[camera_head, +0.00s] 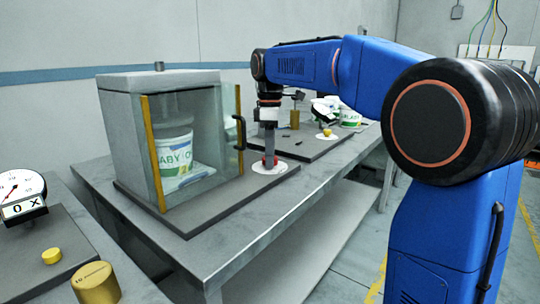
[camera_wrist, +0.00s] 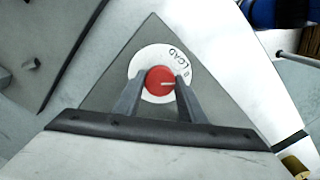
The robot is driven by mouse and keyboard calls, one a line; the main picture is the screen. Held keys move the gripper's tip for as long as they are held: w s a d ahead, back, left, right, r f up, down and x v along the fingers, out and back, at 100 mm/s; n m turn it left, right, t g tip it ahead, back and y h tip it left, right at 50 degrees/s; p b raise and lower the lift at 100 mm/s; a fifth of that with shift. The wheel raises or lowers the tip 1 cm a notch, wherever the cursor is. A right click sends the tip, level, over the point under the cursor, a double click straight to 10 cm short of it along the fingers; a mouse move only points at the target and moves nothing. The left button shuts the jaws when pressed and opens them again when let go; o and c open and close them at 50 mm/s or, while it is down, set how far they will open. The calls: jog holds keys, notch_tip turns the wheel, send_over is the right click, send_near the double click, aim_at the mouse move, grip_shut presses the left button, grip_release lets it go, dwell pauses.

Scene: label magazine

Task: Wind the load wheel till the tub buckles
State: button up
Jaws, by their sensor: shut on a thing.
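The load wheel is a small red knob (camera_wrist: 160,80) with a pale pointer line, set on a white round plate marked LOAD (camera_wrist: 148,58). My gripper (camera_wrist: 158,88) is shut on the red knob, one finger on each side of it. In the head view my gripper (camera_head: 269,158) points straight down onto the knob at the front right of the press base. The tub (camera_head: 174,158) is white with green and blue print. It stands upright inside the grey press cabinet, under a round grey platen (camera_head: 172,126), and no buckling shows.
The press cabinet (camera_head: 118,125) has a clear door with yellow edges and a black handle (camera_head: 239,132). A dial gauge (camera_head: 20,190), a yellow button (camera_head: 52,256) and a brass weight (camera_head: 95,283) are at the lower left. Another tub (camera_head: 350,118) stands farther back.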

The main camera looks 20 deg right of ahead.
jog(key=m, duration=0.3)
jog(key=shift+m, duration=0.4)
jog(key=m, duration=0.4)
jog(key=shift+m, duration=0.3)
jog(key=m, duration=0.4)
jog(key=shift+m, duration=2.2)
jog(key=o, duration=1)
jog(key=shift+o, duration=0.2)
